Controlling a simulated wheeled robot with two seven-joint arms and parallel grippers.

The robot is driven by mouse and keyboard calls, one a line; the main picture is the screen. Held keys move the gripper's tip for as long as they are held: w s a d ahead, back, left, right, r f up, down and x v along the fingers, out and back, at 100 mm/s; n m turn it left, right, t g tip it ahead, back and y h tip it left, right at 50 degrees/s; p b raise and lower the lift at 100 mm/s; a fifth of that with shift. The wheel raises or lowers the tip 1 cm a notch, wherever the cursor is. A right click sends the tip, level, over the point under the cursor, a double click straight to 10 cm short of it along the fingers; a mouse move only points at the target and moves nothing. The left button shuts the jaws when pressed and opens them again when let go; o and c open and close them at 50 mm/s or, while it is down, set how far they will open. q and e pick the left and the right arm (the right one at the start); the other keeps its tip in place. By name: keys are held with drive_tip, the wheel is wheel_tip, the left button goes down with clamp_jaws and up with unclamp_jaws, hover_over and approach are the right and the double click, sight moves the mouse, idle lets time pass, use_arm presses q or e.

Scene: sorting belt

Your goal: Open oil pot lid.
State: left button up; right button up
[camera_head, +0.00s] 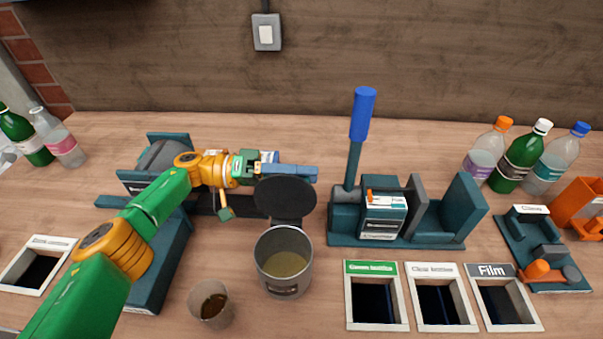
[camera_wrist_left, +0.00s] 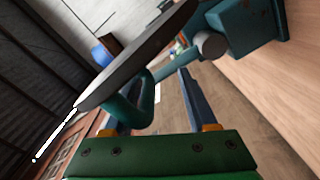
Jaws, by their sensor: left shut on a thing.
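The oil pot (camera_head: 284,283) is a grey metal pot with yellowish oil (camera_head: 284,264) inside, standing on the wooden counter. Its dark round lid (camera_head: 285,199) stands tilted up at the pot's back edge, so the mouth is uncovered. My left gripper (camera_head: 291,171) is at the top of the raised lid, behind it. In the left wrist view the lid (camera_wrist_left: 140,52) appears as a grey disc, and its dark teal looped handle (camera_wrist_left: 143,105) lies between the fingers of my left gripper (camera_wrist_left: 152,98), which is shut on it. My right gripper is not in view.
A brown cup (camera_head: 211,307) stands left of the pot. A teal press with a blue-tipped lever (camera_head: 362,115) is at right. Labelled bins (camera_head: 376,268) lie in front of it. Bottles (camera_head: 521,155) stand at the far right. My left arm crosses a teal machine (camera_head: 172,260).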

use_arm(q)
drive_tip(key=shift+f, duration=0.1)
drive_tip(key=r, duration=0.1)
drive_tip(key=r+p, duration=0.1)
drive_tip(key=r, duration=0.1)
drive_tip(key=r+p, duration=0.1)
drive_tip(key=shift+s+r, duration=0.2)
drive_tip(key=shift+s, duration=0.1)
drive_tip(key=s+r+p, duration=0.1)
drive_tip(key=s+r, duration=0.1)
drive_tip(key=s+r+p, duration=0.1)
drive_tip(key=s+r, duration=0.1)
drive_tip(key=r, duration=0.1)
drive_tip(key=shift+s, duration=0.25)
drive_tip(key=s+r, duration=0.4)
drive_tip(key=s, duration=0.5)
drive_tip(key=shift+d, duration=0.35)
